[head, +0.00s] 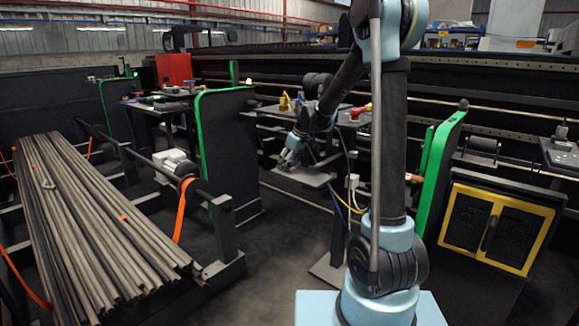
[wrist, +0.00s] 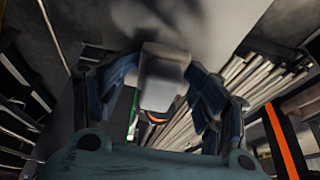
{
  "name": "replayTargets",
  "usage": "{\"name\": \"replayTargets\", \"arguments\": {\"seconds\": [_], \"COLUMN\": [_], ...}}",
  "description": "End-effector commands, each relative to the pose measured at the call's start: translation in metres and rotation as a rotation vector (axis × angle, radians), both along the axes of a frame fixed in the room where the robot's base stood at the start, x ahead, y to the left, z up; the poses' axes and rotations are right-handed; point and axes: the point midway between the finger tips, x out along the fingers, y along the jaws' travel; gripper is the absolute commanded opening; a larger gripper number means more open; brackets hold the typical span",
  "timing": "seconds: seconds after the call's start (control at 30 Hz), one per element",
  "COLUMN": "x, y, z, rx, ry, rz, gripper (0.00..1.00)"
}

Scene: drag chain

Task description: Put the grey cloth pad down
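The grey cloth pad (wrist: 163,72) shows in the wrist view as a pale grey, rounded block between the two dark fingers of my gripper (wrist: 160,62). The fingers close in on it from both sides. In the head view my gripper (head: 286,160) points down, low over a small flat grey plate (head: 310,178). The pad is too small there to make out clearly. A broad grey surface (wrist: 225,25) fills the top of the wrist view, with a soft shadow on it. I cannot tell whether the pad touches it.
A green-edged black panel (head: 228,140) stands left of my gripper. A bundle of long rods (head: 95,220) lies on a rack at the left. A bench with tools (head: 165,103) is behind. A yellow-framed cabinet (head: 500,225) stands at the right. Cables hang near the plate.

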Motion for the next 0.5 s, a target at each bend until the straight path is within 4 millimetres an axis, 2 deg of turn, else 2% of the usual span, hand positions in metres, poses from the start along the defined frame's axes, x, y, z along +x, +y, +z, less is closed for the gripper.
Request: {"name": "replayTargets", "arguments": {"seconds": [0.33, 0.5], "x": [0.000, -0.001], "y": [0.001, -0.001], "z": [0.002, 0.016], "rx": [0.001, 0.002], "ry": [-0.002, -0.002], "rz": [0.001, 0.000], "gripper": [0.58, 0.58]}}
